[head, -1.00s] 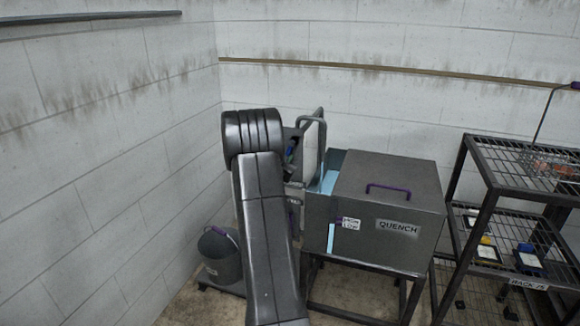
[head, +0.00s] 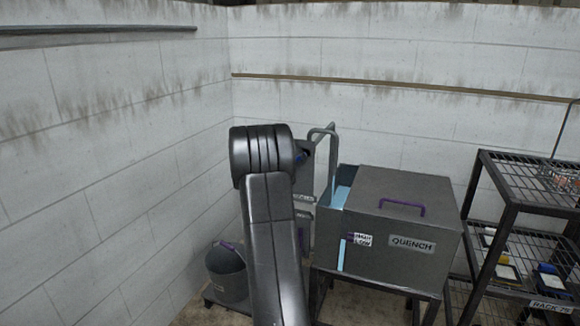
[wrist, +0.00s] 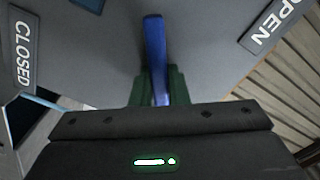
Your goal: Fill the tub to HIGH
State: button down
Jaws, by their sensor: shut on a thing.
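The quench tub (head: 385,247) is a dark grey box on a stand, with a purple-handled lid over part of it. Light blue shows in its open left end (head: 342,197). A HIGH/LOW label (head: 360,239) sits beside a light blue vertical strip (head: 342,255) on its front. In the wrist view, my gripper (wrist: 157,90) has its green fingers shut on a blue lever (wrist: 154,45). The lever stands between a CLOSED sign (wrist: 21,55) on the left and an OPEN sign (wrist: 271,27) on the right. In the head view, my arm hides the gripper.
A curved grey pipe (head: 333,160) rises beside the tub's left end. A dark wire rack (head: 487,215) with several small items stands to the right. White block walls close off the back and left.

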dwell(0.3)
jog(key=c, duration=1.4)
grip_release()
jog(key=v, duration=1.4)
jog(key=shift+b, duration=0.35)
jog(key=shift+w, duration=0.1)
